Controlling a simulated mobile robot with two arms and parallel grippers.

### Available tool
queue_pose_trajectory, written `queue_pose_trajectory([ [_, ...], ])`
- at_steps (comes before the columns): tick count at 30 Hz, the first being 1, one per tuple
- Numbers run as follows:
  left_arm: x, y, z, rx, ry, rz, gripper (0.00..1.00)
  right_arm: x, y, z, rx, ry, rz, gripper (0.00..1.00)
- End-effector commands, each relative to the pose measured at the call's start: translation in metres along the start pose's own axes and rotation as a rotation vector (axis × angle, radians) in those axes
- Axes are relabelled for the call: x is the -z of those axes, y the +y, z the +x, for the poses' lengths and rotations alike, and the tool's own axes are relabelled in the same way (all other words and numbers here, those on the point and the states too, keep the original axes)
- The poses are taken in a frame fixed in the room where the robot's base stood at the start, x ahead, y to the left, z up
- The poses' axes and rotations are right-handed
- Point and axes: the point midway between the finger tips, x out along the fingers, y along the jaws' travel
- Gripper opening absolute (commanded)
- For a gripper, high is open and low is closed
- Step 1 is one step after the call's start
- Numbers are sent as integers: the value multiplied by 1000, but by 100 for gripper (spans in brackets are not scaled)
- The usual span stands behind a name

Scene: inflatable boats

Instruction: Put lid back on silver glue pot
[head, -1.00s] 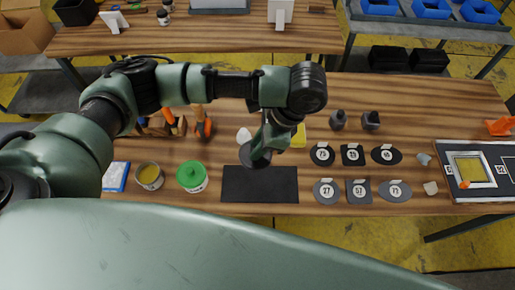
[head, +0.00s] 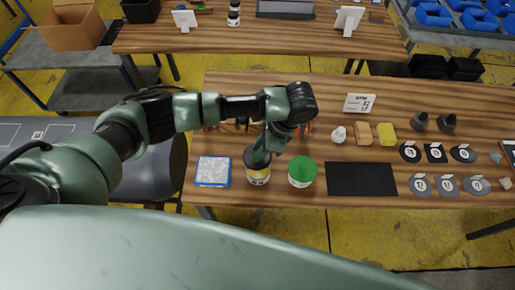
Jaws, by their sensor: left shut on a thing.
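The silver glue pot (head: 258,179) stands on the wooden bench, with a yellow and white band showing on its side. My left gripper (head: 262,152) points down right over this pot and is shut on a dark grey round lid (head: 256,160). The lid covers the pot's mouth from this view, so the glue inside is hidden. I cannot tell whether the lid rests on the rim or hangs just above it. My right gripper is not in view.
A pot with a green lid (head: 302,171) stands close to the right. A blue-edged tray (head: 213,171) lies to the left. A black mat (head: 361,179) is bare. Tools are partly hidden behind my arm.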

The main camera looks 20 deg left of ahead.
Motion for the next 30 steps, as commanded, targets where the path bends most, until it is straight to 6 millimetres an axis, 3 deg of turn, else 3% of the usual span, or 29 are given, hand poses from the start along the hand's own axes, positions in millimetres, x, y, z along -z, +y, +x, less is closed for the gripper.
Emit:
queue_pose_trajectory([
  [13, 9, -1, 22, 1, 0, 0, 0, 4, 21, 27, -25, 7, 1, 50],
  [22, 18, 0, 44, 2, -1, 1, 0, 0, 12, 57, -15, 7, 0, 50],
  [30, 24, 0, 58, 1, 0, 0, 0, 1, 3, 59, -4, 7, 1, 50],
])
